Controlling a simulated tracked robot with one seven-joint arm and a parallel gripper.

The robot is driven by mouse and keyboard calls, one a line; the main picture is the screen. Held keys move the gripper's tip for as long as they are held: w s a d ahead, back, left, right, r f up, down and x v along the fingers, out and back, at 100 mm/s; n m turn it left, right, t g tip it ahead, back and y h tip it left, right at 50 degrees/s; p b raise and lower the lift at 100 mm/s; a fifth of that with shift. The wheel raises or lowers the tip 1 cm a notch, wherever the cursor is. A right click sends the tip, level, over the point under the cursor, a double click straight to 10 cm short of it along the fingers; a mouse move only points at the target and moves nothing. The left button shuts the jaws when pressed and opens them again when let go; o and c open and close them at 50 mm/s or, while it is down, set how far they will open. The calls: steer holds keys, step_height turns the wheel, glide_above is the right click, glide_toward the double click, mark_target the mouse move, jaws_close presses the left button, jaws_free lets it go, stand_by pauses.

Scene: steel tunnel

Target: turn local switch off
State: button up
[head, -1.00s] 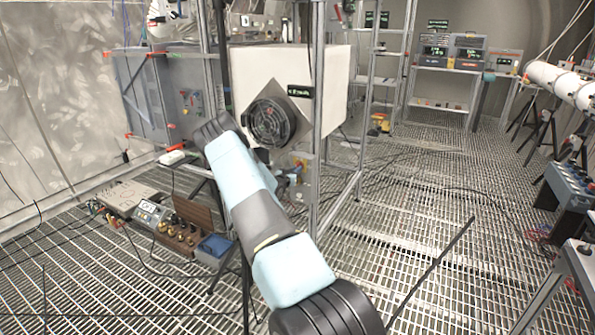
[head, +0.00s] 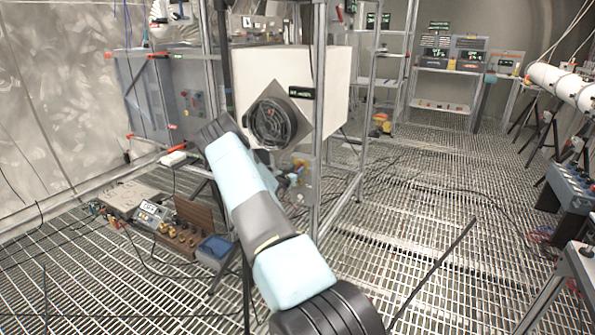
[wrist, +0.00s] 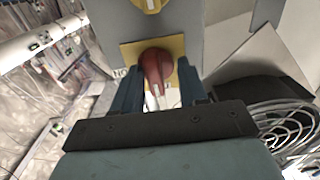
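The local switch shows in the wrist view as a dark red rotary knob (wrist: 154,66) on a square yellow plate (wrist: 129,54), set on a grey panel (wrist: 187,18). A pale strip runs down the near side of the knob. My gripper (wrist: 158,85) is open, its two blue-grey fingers on the left and right of the knob. Gaps show between fingers and knob, and I cannot tell whether either touches it. In the head view my arm reaches up and left beside the white box; the gripper and switch cannot be made out there.
A white box (head: 330,90) with a round black fan (head: 271,123) stands in a metal frame. A coiled wire guard (wrist: 285,125) lies right of my gripper in the wrist view. Instruments (head: 165,222) and cables lie on the floor grating at left. The grating at centre right is mostly clear.

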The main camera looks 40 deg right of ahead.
steer(key=shift+a, duration=0.1)
steer(key=v, duration=1.3)
steer(key=shift+a, duration=0.3)
steer(key=shift+f, duration=0.1)
